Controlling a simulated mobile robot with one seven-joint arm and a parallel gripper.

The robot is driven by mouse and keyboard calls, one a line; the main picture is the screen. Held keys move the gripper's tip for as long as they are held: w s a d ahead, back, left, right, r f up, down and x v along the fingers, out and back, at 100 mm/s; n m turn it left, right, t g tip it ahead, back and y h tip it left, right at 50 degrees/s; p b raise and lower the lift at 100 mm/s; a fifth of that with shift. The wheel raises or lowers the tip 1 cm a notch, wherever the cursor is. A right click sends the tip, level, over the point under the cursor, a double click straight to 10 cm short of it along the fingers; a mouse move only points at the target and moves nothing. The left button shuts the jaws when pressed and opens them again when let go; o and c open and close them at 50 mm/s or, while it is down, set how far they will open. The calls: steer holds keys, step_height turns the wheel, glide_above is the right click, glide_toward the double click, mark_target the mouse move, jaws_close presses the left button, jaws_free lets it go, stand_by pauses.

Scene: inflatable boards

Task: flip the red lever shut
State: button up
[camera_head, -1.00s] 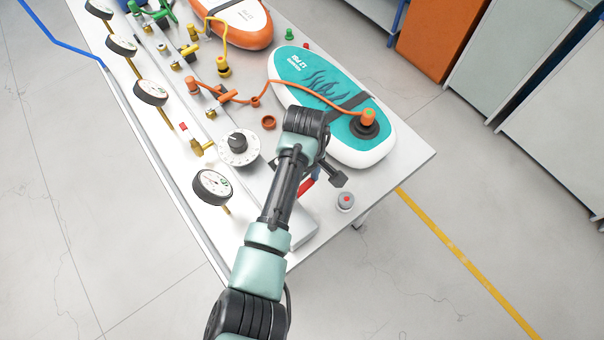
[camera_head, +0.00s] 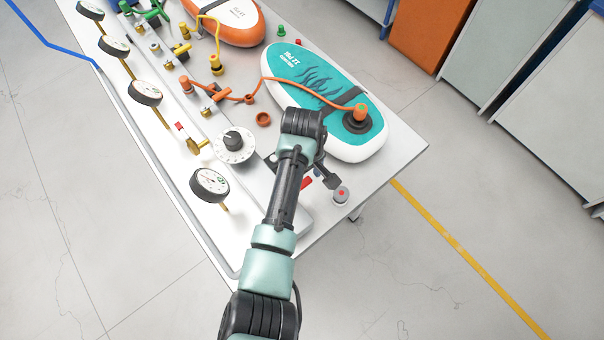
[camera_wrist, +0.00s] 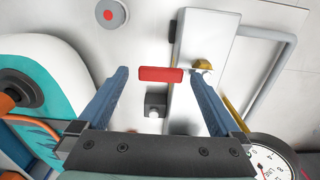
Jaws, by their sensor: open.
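The red lever (camera_wrist: 161,75) shows in the wrist view as a short red bar beside a long light-grey box (camera_wrist: 204,75). A brass dome (camera_wrist: 201,65) sits on that box to the right of the bar. My gripper (camera_wrist: 157,70) is open, with one blue-grey finger on each side of the red bar in the picture. I cannot tell how far above the bar the fingertips are, and no contact shows. In the head view my gripper (camera_head: 327,174) is over the near end of the bench, and the red lever (camera_head: 306,183) is partly hidden by my arm.
A teal and white board (camera_head: 330,85) lies to the right of my arm, with an orange hose on it. A grey button with a red top (camera_head: 341,194) stands near the bench edge. A white dial (camera_head: 234,144) and gauges (camera_head: 210,184) line the left side.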

step_height(320, 180, up, 13)
steer(key=b, duration=0.1)
stand_by(0.3)
stand_by(0.4)
steer(key=w+d+r+m+t+h, duration=0.1)
steer(key=w+d+r+m+t, duration=0.15)
steer(key=w+r+t, duration=0.55)
steer(key=w+d+r+m+t+h+b, duration=0.1)
steer(key=w+r+t, duration=0.15)
steer(key=r, duration=0.75)
steer(key=w+d+r+m+t+h, duration=0.15)
steer(key=r+t, duration=0.25)
steer(key=r, duration=0.7)
steer(key=s+a+r+t+y, duration=0.1)
steer(key=s+r+t, duration=0.3)
steer(key=r, duration=0.5)
steer(key=s+a+r+m+t+y, duration=0.1)
steer(key=s+a+r+t, duration=0.2)
steer(key=s+r, duration=0.5)
steer(key=s+a+r+m+t+y, duration=0.1)
steer(key=s+a+r+t, duration=0.1)
steer(key=s+r+t, duration=0.4)
step_height(320, 180, up, 4)
steer(key=shift+a+r+b, duration=0.2)
steer(key=shift+a+b, duration=0.2)
steer(key=shift+y, duration=0.25)
steer(key=shift+c, duration=0.3)
